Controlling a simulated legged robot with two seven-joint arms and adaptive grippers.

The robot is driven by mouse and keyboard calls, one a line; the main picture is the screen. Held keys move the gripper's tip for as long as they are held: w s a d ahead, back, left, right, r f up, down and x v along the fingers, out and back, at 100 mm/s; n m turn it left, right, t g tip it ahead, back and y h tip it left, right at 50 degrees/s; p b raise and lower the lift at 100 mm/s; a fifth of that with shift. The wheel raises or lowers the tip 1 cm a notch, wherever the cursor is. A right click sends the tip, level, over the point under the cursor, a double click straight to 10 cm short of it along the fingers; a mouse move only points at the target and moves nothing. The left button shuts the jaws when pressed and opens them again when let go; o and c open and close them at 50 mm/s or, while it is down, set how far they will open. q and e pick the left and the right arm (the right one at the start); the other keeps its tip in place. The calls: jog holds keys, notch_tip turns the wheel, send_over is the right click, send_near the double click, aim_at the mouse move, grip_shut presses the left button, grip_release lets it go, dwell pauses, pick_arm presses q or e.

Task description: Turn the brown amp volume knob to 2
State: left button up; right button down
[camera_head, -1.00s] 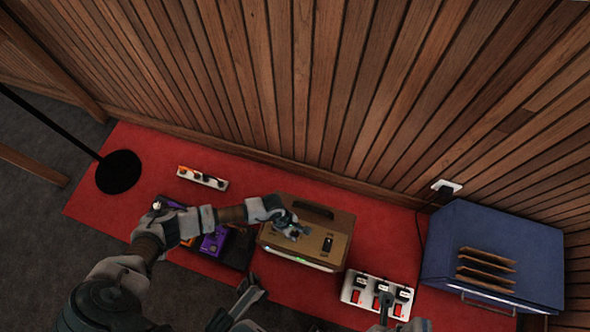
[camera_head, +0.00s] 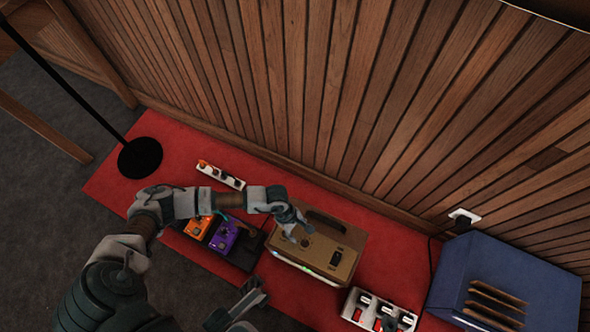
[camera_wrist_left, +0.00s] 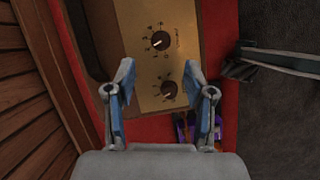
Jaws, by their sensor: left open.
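The brown amp (camera_head: 322,262) stands on the red mat, with a tan control panel on top. The left wrist view shows two dark knobs with white pointer marks on that panel: an upper knob (camera_wrist_left: 160,41) and a lower knob (camera_wrist_left: 169,89). Their dial numbers are too small to read surely. My left gripper (camera_head: 299,228) is over the amp's left part and hides some of the panel. In the left wrist view its blue-padded fingers (camera_wrist_left: 160,78) are apart, with the lower knob showing between them, nearer the right finger. Nothing is held.
A purple pedal (camera_head: 224,236) and an orange pedal (camera_head: 197,228) lie left of the amp. A white switch box (camera_head: 378,308) is in front right, and a blue amp (camera_head: 505,280) farther right. A grey part of mine (camera_head: 240,300) shows at the bottom. The slatted wall is behind.

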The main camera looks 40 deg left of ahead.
pick_arm(q)
jog(key=v, duration=0.4)
jog(key=shift+a, duration=0.1)
dwell(0.3)
